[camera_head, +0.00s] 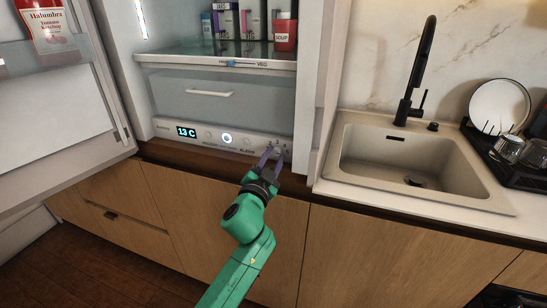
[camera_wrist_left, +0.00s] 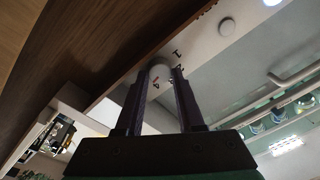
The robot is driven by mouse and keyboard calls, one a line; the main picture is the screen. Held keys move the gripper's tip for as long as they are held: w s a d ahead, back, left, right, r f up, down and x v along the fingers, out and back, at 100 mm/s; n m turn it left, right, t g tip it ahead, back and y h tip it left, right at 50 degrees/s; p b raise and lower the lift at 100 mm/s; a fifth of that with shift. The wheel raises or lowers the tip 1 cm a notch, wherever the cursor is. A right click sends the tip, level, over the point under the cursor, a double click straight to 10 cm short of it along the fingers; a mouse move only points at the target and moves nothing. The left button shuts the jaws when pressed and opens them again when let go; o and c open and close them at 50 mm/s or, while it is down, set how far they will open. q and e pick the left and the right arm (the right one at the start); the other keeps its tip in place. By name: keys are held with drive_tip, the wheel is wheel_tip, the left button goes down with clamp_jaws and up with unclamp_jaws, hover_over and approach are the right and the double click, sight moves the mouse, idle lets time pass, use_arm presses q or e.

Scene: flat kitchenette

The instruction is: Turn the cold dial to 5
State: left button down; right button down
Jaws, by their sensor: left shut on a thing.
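The cold dial (camera_head: 278,149) is a small pale knob at the right end of the white control panel (camera_head: 214,138) at the bottom of the open fridge. My left gripper (camera_head: 273,155) reaches up to it from below, its two purple fingers closed around the knob. In the left wrist view the round white dial (camera_wrist_left: 160,73) sits between the fingertips of my left gripper (camera_wrist_left: 161,80). A small red mark and dark numerals show around it; the fingers hide part of the scale, and I cannot tell the setting. My right gripper is not in view.
A display (camera_head: 187,132) on the panel reads 13 C. A clear drawer (camera_head: 215,95) is above the panel. A sink (camera_head: 410,165) and black tap are at right.

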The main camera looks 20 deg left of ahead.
use_arm(q)
drive_tip(key=shift+m, duration=0.4)
drive_tip(key=c, duration=0.5)
unclamp_jaws()
